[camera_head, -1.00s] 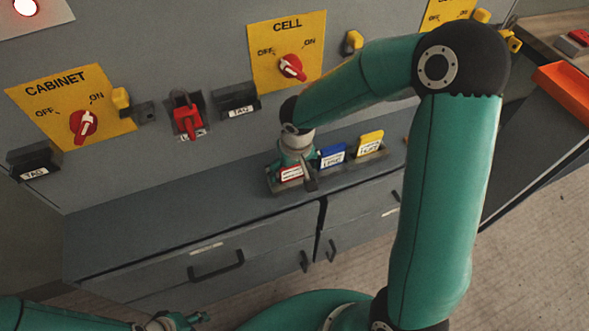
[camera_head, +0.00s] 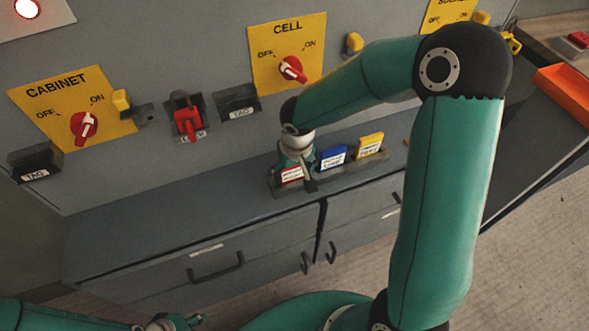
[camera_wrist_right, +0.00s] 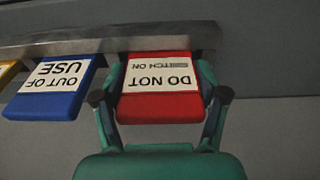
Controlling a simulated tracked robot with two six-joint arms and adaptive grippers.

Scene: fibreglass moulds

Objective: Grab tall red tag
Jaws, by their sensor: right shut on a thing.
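The red tag (camera_wrist_right: 160,106) has a white label reading "DO NOT SWITCH ON", upside down in the right wrist view. It stands in the grey rack (camera_head: 280,193), at the left end of the row in the head view, partly hidden by my gripper. My right gripper (camera_wrist_right: 160,98) is shut on the red tag, one finger on each side of it. In the head view my right gripper (camera_head: 298,170) reaches down over the rack. My left gripper (camera_head: 178,322) is at the bottom edge, partly cut off, and its fingers are unclear.
A blue tag (camera_head: 333,157) and a yellow tag (camera_head: 370,145) stand in the same rack, right of the red one. The panel behind has the CABINET switch (camera_head: 84,127), the CELL switch (camera_head: 292,69) and black tag holders (camera_head: 237,103). The counter (camera_head: 170,232) is clear at left.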

